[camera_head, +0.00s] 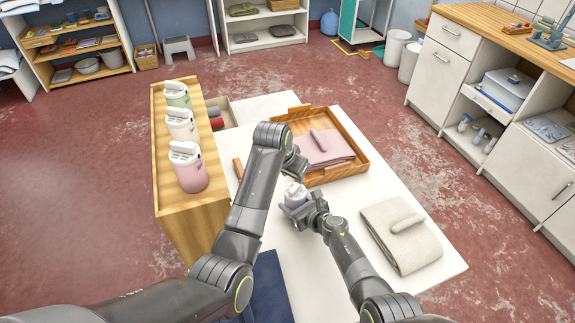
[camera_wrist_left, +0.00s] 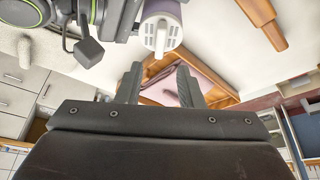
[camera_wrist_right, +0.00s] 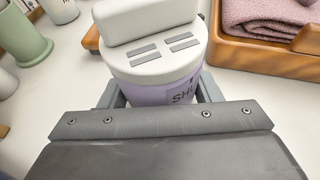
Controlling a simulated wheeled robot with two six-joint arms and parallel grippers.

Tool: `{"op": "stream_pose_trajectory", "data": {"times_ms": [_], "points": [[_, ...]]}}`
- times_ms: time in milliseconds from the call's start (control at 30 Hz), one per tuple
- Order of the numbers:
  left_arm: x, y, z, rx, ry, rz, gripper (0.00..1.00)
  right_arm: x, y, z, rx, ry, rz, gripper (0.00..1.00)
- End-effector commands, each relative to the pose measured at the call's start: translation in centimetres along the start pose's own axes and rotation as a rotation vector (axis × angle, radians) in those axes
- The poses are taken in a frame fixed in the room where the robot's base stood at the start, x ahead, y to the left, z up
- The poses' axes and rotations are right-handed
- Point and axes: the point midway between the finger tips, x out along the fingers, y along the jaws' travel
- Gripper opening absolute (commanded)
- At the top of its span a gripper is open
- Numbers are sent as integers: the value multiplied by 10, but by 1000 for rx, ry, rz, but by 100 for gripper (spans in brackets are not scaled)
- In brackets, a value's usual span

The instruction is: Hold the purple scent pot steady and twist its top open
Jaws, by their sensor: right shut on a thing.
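The purple scent pot (camera_head: 296,195) stands on the white table with its white top on. The right wrist view shows its lavender body (camera_wrist_right: 150,94) with dark lettering, and the white slotted top (camera_wrist_right: 158,55) with a raised grip. My right gripper (camera_head: 300,207) is shut around the body from the near side. My left gripper (camera_head: 295,168) is just behind and above the pot, apart from it. In the left wrist view its fingers (camera_wrist_left: 158,84) are spread with nothing between them, and the pot's top (camera_wrist_left: 160,34) shows beyond them.
A wooden tray (camera_head: 362,163) with a folded pink cloth (camera_head: 328,150) lies behind the pot. A folded beige cloth (camera_head: 402,236) lies to the right. Green (camera_head: 177,95), white (camera_head: 181,124) and pink (camera_head: 188,170) pots stand on a wooden shelf at left.

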Motion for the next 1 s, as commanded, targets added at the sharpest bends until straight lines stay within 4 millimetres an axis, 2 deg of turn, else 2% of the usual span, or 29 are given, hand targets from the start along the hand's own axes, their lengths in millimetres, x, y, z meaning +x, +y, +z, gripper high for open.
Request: {"op": "stream_pose_trajectory", "data": {"times_ms": [200,333,833,867,1000], "points": [[-34,0,-1,1,4,-1,34,0,0,0,0,1,0,34],[-46,0,0,1,1,-1,34,0,0,0,0,0,0,34],[-52,0,0,1,0,0,34,0,0,0,0,0,0,34],[-52,0,0,1,0,0,34,0,0,0,0,0,0,61],[-52,0,0,0,0,0,34,0,0,0,0,0,0,80]]}}
